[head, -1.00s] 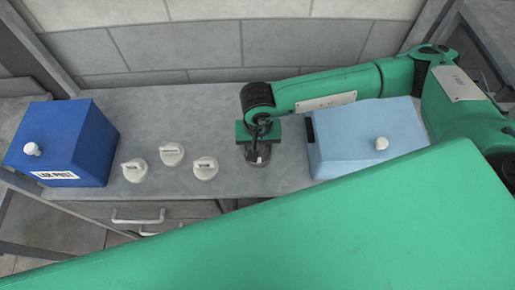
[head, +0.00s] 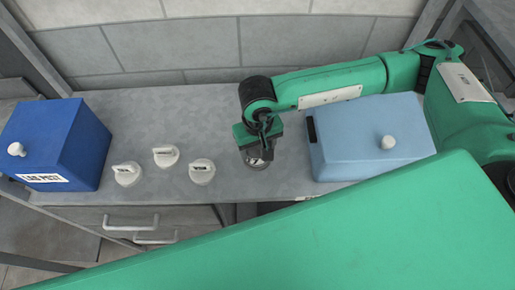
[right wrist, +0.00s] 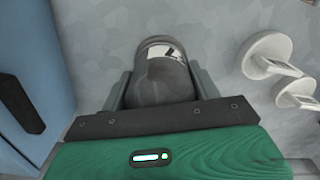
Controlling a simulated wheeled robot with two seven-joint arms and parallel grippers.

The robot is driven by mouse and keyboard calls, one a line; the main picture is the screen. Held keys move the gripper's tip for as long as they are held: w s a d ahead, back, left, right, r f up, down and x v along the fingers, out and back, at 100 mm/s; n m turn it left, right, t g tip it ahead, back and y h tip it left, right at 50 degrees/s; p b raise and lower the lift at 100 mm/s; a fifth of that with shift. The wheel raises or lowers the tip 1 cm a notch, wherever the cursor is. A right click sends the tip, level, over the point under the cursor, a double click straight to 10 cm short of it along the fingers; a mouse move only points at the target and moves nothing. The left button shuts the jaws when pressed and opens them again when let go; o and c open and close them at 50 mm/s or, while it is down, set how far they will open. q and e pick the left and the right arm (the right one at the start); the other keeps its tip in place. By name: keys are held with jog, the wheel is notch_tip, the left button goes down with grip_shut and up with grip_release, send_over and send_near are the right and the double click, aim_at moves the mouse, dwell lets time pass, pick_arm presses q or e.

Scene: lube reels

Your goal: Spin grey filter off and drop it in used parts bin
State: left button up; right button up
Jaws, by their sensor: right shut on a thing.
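My right gripper (head: 257,152) points down over the grey table, between the white-capped items and the light blue box. It is shut on a dark grey cylindrical filter (head: 257,163) with a white label. In the right wrist view the filter (right wrist: 162,75) sits between the two fingers of the right gripper (right wrist: 161,88). The filter's far end is at or close to the tabletop; I cannot tell whether it is attached there. My left gripper is not in view. No bin marked for used parts can be made out.
A blue box (head: 62,140) with a white knob and label stands at the left. Three round white pieces (head: 166,156) with raised handles lie left of the filter. A light blue box (head: 365,140) stands close on the right. Drawers (head: 130,222) are under the table.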

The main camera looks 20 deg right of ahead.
jog(key=shift+s+d+f+n+b, duration=0.1)
jog(key=shift+f+n+b, duration=0.1)
jog(key=shift+n+b, duration=0.6)
jog(key=shift+d+f+n+b, duration=0.1)
jog(key=shift+f+n+b, duration=0.1)
jog(key=shift+n+b, duration=0.55)
jog(key=shift+r+n+b, duration=0.15)
jog(key=shift+n+b, duration=0.2)
jog(key=shift+b, duration=0.15)
